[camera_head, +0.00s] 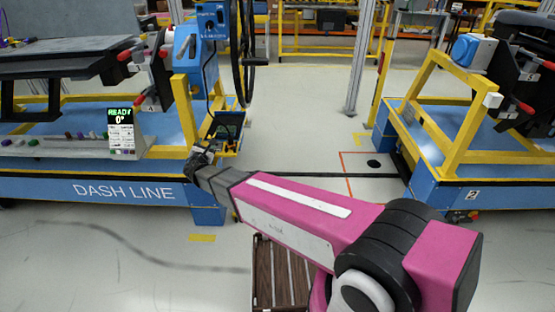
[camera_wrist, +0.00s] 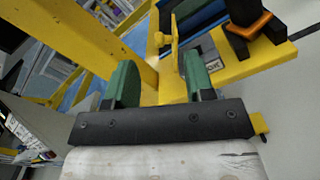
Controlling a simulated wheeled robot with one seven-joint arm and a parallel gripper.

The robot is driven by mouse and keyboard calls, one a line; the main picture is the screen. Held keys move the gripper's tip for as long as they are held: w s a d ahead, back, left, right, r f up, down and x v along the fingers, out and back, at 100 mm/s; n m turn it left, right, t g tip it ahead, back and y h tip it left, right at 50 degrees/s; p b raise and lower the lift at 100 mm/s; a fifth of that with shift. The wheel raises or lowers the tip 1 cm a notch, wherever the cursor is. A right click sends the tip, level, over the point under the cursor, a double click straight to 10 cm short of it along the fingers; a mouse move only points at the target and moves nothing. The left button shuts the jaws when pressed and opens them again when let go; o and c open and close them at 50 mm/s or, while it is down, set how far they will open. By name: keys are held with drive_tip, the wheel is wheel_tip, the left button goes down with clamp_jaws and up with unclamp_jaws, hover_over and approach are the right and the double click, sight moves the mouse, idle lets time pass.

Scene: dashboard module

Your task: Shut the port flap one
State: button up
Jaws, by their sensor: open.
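My gripper (camera_head: 199,158) is at the corner of the dash line bench in the head view, beside a small yellow-edged tray (camera_head: 229,135). In the wrist view, my gripper (camera_wrist: 160,85) is open, with two green finger pads apart. A yellow T-shaped piece (camera_wrist: 169,42) shows beyond and between the fingertips, apart from them as far as I can see. A yellow plate (camera_wrist: 245,66) with a grey label (camera_wrist: 210,60) lies to its right, with dark blue slots (camera_wrist: 200,18) behind. I cannot tell which part is port flap one; my gripper may hide some of it.
A yellow post (camera_head: 187,110) stands close to my gripper. A black object with an orange band (camera_wrist: 253,26) stands on the yellow plate. The blue dash line bench (camera_head: 60,187) is left, another blue bench (camera_head: 425,150) right.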

drive_tip(key=s, duration=0.5)
drive_tip(key=d+f+m+g+h, duration=0.2)
drive_tip(key=d+m+g, duration=0.3)
drive_tip(key=d, duration=1)
drive_tip(key=d+f+m+g+h, duration=0.2)
drive_tip(key=d+m+g+h, duration=0.2)
drive_tip(key=d+m, duration=0.7)
drive_tip(key=shift+s+d+g, duration=0.25)
drive_tip(key=shift+d+g, duration=0.65)
drive_tip(key=shift+d, duration=1.6)
drive_tip(key=n+t+y, duration=0.6)
drive_tip(key=n+t, duration=0.5)
drive_tip(key=n, duration=0.4)
approach(210, 137)
drive_tip(key=w, duration=0.7)
drive_tip(key=w+d, duration=0.1)
drive_tip(key=w, duration=0.2)
drive_tip(key=shift+w, duration=0.35)
